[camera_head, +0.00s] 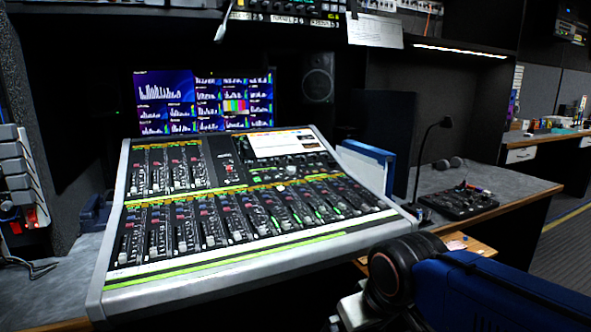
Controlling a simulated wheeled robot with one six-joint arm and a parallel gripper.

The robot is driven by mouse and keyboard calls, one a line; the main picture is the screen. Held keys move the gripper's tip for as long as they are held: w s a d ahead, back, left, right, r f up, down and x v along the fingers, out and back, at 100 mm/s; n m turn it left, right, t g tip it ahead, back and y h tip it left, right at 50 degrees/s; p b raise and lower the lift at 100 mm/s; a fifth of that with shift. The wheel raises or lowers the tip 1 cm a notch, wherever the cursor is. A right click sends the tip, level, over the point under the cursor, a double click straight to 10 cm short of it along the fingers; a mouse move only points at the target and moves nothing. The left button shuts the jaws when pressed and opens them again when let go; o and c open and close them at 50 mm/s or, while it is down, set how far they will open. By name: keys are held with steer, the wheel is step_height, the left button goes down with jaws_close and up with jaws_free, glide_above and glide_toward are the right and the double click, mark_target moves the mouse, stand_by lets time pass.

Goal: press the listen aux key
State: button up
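A large mixing console (330,230) with a silver frame fills the middle of the view. Rows of channel strips with faders, small keys and coloured lights cover it, and a bright touch screen (277,143) sits at its upper right. The keys are too small to read, so I cannot tell which one is the listen aux key. My arm, with a dark joint and a blue link, crosses the lower right in front of the console's right corner. My gripper does not show in this view.
A dark control panel (462,200) with small knobs lies on the right desk beside a gooseneck lamp (433,160). A blue binder (368,152) stands behind the console's right edge. Monitors (205,100) and a speaker (318,78) are behind it. A labelled panel (290,18) hangs above.

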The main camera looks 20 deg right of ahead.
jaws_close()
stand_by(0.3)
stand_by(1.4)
